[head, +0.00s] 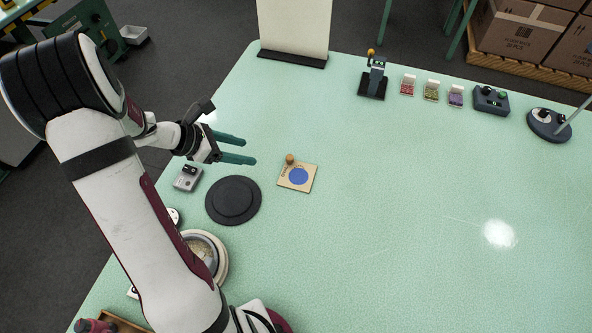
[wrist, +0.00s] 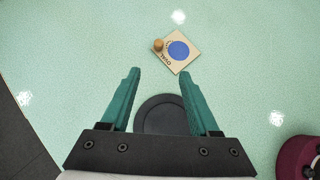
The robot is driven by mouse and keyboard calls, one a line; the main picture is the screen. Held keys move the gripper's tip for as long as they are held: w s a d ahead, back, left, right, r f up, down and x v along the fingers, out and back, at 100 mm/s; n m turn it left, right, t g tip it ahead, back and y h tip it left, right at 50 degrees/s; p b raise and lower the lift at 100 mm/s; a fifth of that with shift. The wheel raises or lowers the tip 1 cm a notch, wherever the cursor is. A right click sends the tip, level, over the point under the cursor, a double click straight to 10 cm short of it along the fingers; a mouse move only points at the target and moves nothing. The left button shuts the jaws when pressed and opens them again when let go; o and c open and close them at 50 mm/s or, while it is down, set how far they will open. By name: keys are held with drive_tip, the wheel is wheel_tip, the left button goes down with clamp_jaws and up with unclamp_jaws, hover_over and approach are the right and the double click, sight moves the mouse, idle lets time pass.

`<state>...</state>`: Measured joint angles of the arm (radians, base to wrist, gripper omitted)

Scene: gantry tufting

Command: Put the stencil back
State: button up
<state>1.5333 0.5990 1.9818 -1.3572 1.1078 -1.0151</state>
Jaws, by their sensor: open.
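The stencil (head: 305,170) is a small tan square card with a blue round area and a brown knob, lying flat on the green table. It also shows in the wrist view (wrist: 188,59), beyond my fingertips, with some lettering along its edge. My gripper (head: 250,149) is open and empty, held above the table to the upper left of the stencil. In the wrist view my gripper (wrist: 158,75) has its two green fingers well apart, with nothing between the tips. What lies under the blue round area cannot be told.
A black round disc (head: 233,217) lies left of the stencil. A grey box (head: 188,178) and a round bowl (head: 221,258) stand along the left edge. Small coloured packs (head: 431,90) and devices line the back. The table's middle and right are clear.

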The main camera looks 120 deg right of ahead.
sight(288, 157)
drive_tip(key=x, duration=1.5)
drive_tip(key=shift+s+d+r, duration=0.15)
drive_tip(key=shift+s+r, duration=0.05)
drive_tip(key=shift+s, duration=0.2)
clamp_jaws()
